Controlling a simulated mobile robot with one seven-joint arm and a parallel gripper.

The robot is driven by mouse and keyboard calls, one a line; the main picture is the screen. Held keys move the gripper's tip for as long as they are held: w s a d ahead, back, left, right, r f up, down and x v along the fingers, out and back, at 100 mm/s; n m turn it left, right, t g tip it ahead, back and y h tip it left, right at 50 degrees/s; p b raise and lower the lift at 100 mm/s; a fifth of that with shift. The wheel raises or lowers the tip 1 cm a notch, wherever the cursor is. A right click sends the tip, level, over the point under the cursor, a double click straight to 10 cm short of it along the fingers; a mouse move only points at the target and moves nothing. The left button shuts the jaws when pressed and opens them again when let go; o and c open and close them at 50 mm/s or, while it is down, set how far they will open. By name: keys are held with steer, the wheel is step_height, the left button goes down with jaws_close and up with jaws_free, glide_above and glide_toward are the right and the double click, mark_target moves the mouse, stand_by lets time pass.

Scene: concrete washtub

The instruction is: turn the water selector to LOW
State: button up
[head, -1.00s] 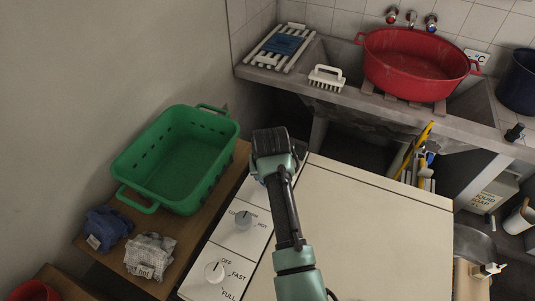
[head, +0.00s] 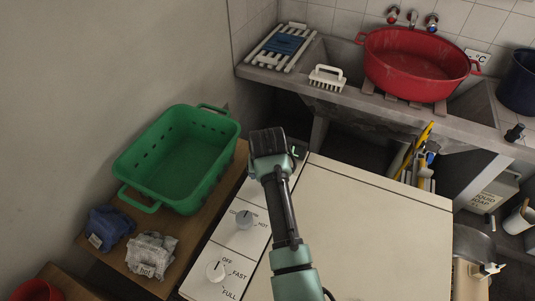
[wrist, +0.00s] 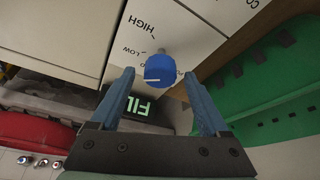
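The water selector is a blue knob (wrist: 160,69) with a white line on its face, on the white control panel (wrist: 187,38) in the wrist view. LOW and HIGH are printed to the left of and above the knob. The white line lies on the knob's lower left side; which label it marks is not clear. My gripper (wrist: 159,74) is open, its two blue fingers on either side of the knob with a visible gap at each side. Whether the tips reach past the knob's face is hard to tell. In the head view my gripper (head: 268,142) hides the selector.
A grey knob (head: 244,219) and a white OFF/FAST/FULL knob (head: 215,271) sit nearer on the panel. A lit green display (wrist: 151,109) reads "FIL". A green basket (head: 180,165) stands left, and a concrete sink (head: 337,95) with a red tub (head: 415,65) behind.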

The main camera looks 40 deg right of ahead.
steer(key=v, duration=1.3)
stand_by(0.4)
